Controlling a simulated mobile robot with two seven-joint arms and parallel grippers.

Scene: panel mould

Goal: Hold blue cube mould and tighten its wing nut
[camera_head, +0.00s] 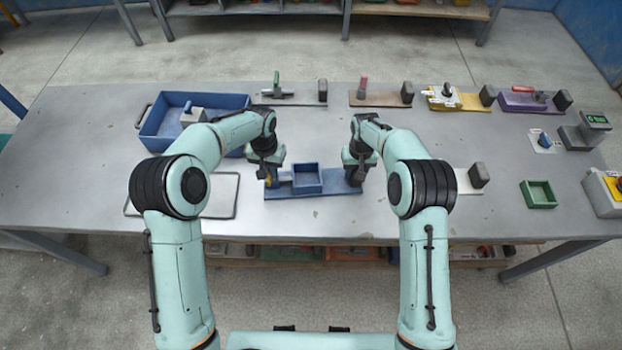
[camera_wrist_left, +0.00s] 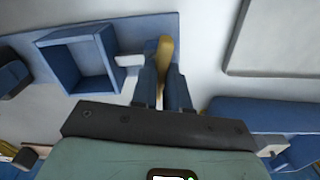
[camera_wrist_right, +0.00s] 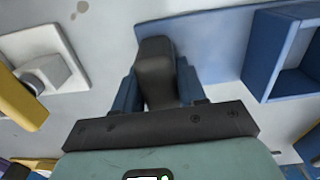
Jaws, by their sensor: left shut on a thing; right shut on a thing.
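The blue cube mould (camera_head: 308,178) is an open square box on a flat blue base plate at the table's front middle. It also shows in the left wrist view (camera_wrist_left: 78,62) and the right wrist view (camera_wrist_right: 288,52). My left gripper (camera_head: 270,181) is shut on the yellow wing nut (camera_wrist_left: 165,54) at the end of a pale rod beside the box. My right gripper (camera_head: 354,178) is shut on the dark grey block (camera_wrist_right: 156,68) at the right end of the base plate. The fingers partly hide both the wing nut and the block.
A large blue tray (camera_head: 147,137) stands at the back left, with a metal-rimmed flat tray (camera_head: 237,198) in front. Several coloured plates with handles and dark blocks line the back. A green mould (camera_head: 538,194) and a yellow box (camera_head: 604,194) stand at the right.

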